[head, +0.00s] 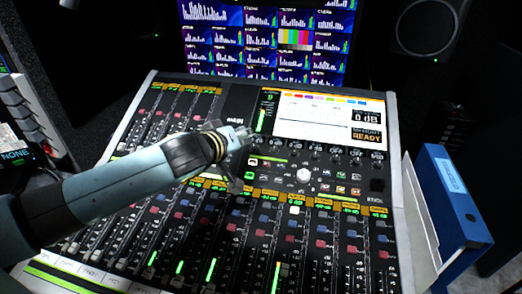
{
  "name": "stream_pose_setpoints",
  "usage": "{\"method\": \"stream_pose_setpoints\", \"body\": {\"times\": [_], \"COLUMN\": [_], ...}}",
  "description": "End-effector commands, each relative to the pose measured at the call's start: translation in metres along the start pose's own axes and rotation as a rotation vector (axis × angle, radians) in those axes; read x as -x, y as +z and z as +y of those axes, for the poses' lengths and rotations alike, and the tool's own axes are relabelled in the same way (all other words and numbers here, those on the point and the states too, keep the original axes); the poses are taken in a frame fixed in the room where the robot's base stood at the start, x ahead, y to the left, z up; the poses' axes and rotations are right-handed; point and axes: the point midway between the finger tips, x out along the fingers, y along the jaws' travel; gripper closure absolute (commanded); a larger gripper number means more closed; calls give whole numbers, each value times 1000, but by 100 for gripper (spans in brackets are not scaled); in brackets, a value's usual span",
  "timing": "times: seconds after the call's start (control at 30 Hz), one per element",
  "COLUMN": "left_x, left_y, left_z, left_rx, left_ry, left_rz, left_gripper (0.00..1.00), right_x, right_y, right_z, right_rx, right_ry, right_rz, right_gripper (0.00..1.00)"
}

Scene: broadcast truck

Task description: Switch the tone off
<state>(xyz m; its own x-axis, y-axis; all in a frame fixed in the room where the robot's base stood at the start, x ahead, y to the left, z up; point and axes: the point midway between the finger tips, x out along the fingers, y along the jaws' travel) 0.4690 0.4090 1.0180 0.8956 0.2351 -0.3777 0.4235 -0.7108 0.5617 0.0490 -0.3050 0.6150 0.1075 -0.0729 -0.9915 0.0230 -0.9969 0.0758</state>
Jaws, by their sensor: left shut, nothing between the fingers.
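The mixing console (129,135) fills the middle of the head view, with rows of faders, knobs and small coloured buttons. Its lit screen (315,116) shows "0 dB" and an orange box reading "READY". I cannot tell which control is the tone switch. My left gripper (241,137) is shut and empty, over the console's upper middle just left of the screen. I cannot tell whether it touches the panel. The gripper and its arm hide part of the left and middle controls. My right gripper is not in view.
A monitor wall (265,40) with level meters and colour bars stands behind the console. A speaker (425,25) is at the back right. A blue binder (450,190) stands close to the console's right edge. The space over the console's right half is clear.

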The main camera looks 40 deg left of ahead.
Motion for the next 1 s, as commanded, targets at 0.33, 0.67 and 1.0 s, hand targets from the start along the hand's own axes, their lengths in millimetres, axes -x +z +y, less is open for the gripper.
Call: {"method": "stream_pose_setpoints", "body": {"times": [0.33, 0.67, 1.0], "left_x": [-1, -27, -55], "left_y": [1, 22, 42], "left_z": [-1, -21, -41], "left_rx": [0, 0, 0], "left_ry": [0, 0, 0], "left_rz": [0, 0, 0], "left_gripper": [100, 100, 100], "right_x": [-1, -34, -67], "right_y": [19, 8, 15], "right_z": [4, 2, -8], "right_rx": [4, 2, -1], "right_ry": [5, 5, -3], "right_rz": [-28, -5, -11], "right_gripper": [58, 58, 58]}}
